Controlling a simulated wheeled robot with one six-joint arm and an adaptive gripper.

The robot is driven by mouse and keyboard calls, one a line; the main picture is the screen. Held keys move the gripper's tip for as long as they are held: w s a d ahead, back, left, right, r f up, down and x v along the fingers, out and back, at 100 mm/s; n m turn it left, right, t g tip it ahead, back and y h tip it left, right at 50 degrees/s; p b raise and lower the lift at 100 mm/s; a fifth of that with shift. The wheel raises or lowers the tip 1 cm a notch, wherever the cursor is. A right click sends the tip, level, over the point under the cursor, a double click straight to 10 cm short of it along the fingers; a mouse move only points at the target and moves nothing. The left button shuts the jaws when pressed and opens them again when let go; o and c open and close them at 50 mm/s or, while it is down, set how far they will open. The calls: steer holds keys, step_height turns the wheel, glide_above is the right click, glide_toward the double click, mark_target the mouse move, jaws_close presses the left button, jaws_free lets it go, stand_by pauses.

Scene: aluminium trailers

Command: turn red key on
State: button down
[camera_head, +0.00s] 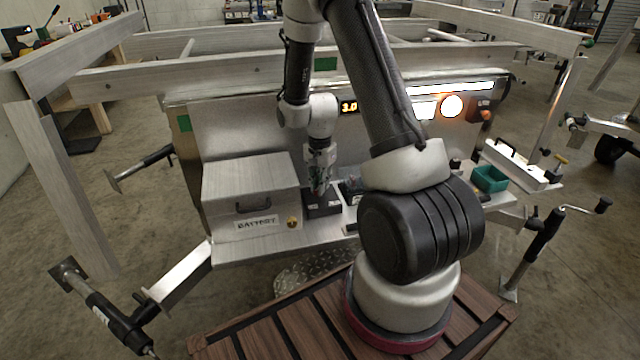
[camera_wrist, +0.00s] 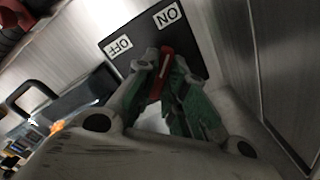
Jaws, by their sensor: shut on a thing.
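The red key (camera_wrist: 166,60) stands on a dark switch box with white ON and OFF labels (camera_wrist: 145,30) in the wrist view. The key lies between the fingertips of my gripper (camera_wrist: 160,80), which are shut on it. Its top lies nearer the ON label than the OFF label. In the head view the dark switch box (camera_head: 322,208) sits on the trailer's metal shelf, right of the battery box, with my gripper (camera_head: 319,180) pointing down onto it. The key is mostly hidden by the fingers there.
A metal battery box (camera_head: 250,185) with a handle stands close left of the switch box. A metal panel with a lit display (camera_head: 348,107) rises behind. A green bin (camera_head: 490,178) sits further right on the shelf. A dark handle (camera_wrist: 35,95) shows left in the wrist view.

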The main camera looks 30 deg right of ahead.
stand_by(0.3)
steer(key=c, duration=1.5)
jaws_free()
step_height(320, 180, up, 12)
steer(key=shift+r, duration=0.1)
